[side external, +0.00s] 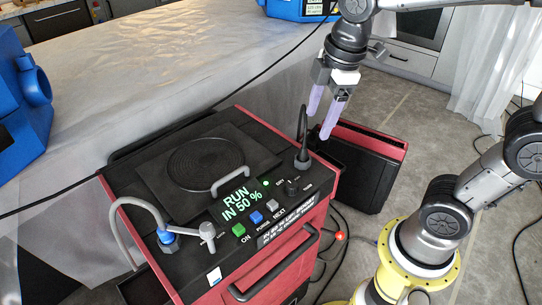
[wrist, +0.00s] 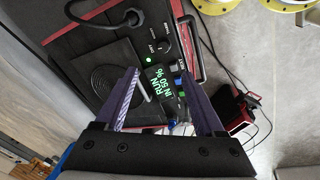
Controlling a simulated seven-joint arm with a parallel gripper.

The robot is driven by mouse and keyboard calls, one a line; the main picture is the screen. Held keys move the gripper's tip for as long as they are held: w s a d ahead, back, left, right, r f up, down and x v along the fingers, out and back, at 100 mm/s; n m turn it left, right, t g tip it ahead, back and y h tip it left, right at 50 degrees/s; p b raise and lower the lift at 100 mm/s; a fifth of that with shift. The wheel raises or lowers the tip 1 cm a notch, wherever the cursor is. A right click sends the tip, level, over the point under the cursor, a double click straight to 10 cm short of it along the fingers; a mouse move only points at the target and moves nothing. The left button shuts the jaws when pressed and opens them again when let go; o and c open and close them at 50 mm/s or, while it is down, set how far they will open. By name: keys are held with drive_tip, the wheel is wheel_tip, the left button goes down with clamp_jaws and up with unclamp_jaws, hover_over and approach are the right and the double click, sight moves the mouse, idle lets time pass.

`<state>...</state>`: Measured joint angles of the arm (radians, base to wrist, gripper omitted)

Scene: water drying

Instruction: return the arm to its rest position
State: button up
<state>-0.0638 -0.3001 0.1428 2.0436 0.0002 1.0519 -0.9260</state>
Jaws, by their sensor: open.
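My gripper (side external: 325,115) hangs above the right rear corner of the red and black machine (side external: 130,190), with purple fingers pointing down. In the wrist view my gripper (wrist: 165,100) shows two spread fingers with nothing between them. The machine's display (side external: 238,200) reads "RUN IN 50 %" and a green light glows beside it. The display also shows in the wrist view (wrist: 160,82). A green button (side external: 239,230), a blue button (side external: 256,218) and a grey button (side external: 272,207) sit below the display.
A black connector with a cable (side external: 303,150) stands at the machine's right rear corner, close to my fingers. A grey hose with a blue fitting (side external: 165,237) rises at the left. A red and black case (side external: 365,165) stands on the floor behind. Blue equipment (side external: 20,100) stands at far left.

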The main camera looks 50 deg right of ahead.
drive_tip(key=s+d+f+m+t, duration=0.1)
drive_tip(key=s+m+t, duration=0.2)
drive_tip(key=s+m, duration=0.8)
drive_tip(key=shift+d+f, duration=0.15)
drive_tip(key=shift+d, duration=0.25)
